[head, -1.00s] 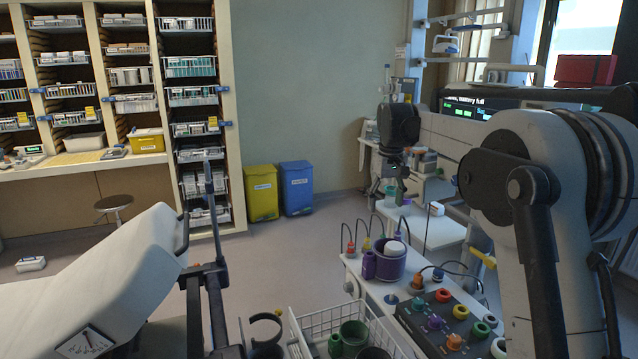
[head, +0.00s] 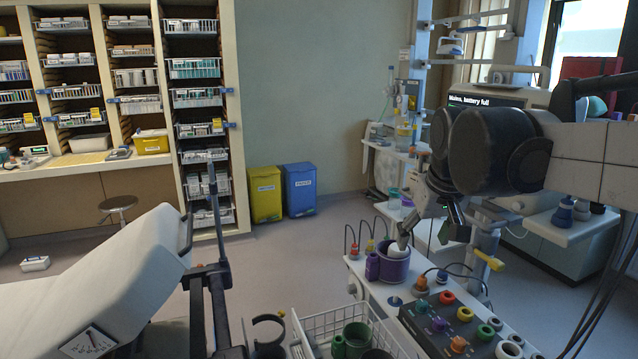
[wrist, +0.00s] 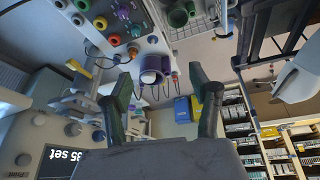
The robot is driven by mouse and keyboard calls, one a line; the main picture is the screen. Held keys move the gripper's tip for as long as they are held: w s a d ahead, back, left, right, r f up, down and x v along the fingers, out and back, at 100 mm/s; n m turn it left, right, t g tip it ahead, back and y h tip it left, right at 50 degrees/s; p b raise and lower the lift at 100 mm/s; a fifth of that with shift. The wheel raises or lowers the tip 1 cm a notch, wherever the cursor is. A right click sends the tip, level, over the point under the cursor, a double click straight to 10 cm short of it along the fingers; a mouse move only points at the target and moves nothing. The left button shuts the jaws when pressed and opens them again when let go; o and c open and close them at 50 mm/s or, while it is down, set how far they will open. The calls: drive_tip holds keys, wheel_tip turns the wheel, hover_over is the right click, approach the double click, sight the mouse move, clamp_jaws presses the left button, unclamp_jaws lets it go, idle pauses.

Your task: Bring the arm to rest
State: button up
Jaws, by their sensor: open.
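My gripper (head: 430,225) is in the right half of the head view, pointing down above the white trolley (head: 380,287). In the wrist view its two dark fingers (wrist: 162,95) are wide apart, with nothing between their tips. In the head view one finger overlaps the purple cup (head: 397,270), which holds a white item; I cannot tell whether they touch. The cup also shows beyond the fingers in the wrist view (wrist: 152,76). My arm reaches in from the right edge, bent, with its big dark joint above the gripper.
A dark panel with coloured rings (head: 438,325) and a white wire basket (head: 318,325) are near the front. A monitor (head: 490,105) stands behind my arm. The stretcher (head: 110,270) is at left. Yellow (head: 265,195) and blue (head: 299,190) bins stand by the wall. The middle floor is clear.

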drive_tip(key=s+f+t, duration=0.1)
drive_tip(key=s+f, duration=0.5)
drive_tip(key=s, duration=0.4)
drive_tip(key=s+f+m+t, duration=0.1)
drive_tip(key=s+f, duration=0.5)
drive_tip(key=s, duration=0.3)
drive_tip(key=shift+s+t, duration=0.3)
drive_tip(key=shift+s, duration=0.1)
